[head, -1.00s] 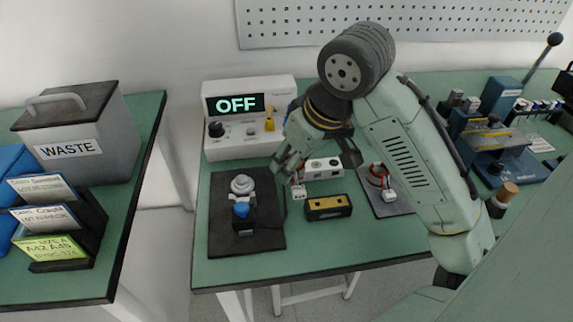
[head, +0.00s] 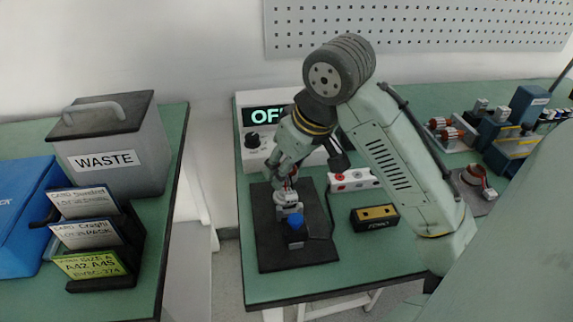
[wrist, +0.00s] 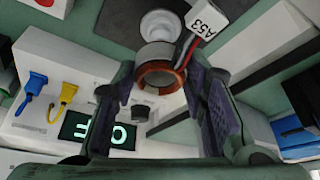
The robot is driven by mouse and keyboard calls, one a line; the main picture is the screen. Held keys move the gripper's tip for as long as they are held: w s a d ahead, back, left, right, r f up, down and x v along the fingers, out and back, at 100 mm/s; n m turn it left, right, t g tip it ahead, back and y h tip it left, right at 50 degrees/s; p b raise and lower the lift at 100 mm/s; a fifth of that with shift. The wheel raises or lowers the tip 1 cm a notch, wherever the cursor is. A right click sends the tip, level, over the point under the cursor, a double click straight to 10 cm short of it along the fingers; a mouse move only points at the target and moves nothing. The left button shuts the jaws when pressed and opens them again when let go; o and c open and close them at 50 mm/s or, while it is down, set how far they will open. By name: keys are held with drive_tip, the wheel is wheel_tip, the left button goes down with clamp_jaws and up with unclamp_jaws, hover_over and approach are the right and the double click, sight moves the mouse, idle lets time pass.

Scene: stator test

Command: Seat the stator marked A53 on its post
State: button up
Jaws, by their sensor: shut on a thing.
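The stator marked A53 (wrist: 160,77) is a grey ring with copper windings, red and dark leads and a white tag (wrist: 207,20) reading A53. My gripper (wrist: 165,105) is shut on it, one finger at each side. In the head view, my gripper (head: 287,180) is over the black mat (head: 270,240), near the blue-knobbed fixture (head: 294,228). The pale round post (wrist: 160,24) shows just beyond the stator in the wrist view. I cannot tell whether they touch. In the head view the post is mostly hidden by my gripper and the stator.
A test box (head: 250,125) with an OFF display stands behind the mat. A black-and-yellow block (head: 375,217) and a white strip with buttons (head: 353,180) lie to the right. Another wound part (head: 476,178) is farther right. A waste bin (head: 110,150) stands on the left table.

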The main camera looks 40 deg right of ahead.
drive_tip(key=shift+f, duration=0.3)
drive_tip(key=shift+f+b, duration=0.25)
drive_tip(key=shift+b, duration=0.05)
drive_tip(key=shift+f+b, duration=0.5)
drive_tip(key=shift+f, duration=0.25)
drive_tip(key=shift+f, duration=0.4)
idle(0.3)
drive_tip(key=o, duration=1.4)
drive_tip(key=shift+c, duration=0.2)
drive_tip(key=shift+r, duration=0.1)
drive_tip(key=v, duration=1.2)
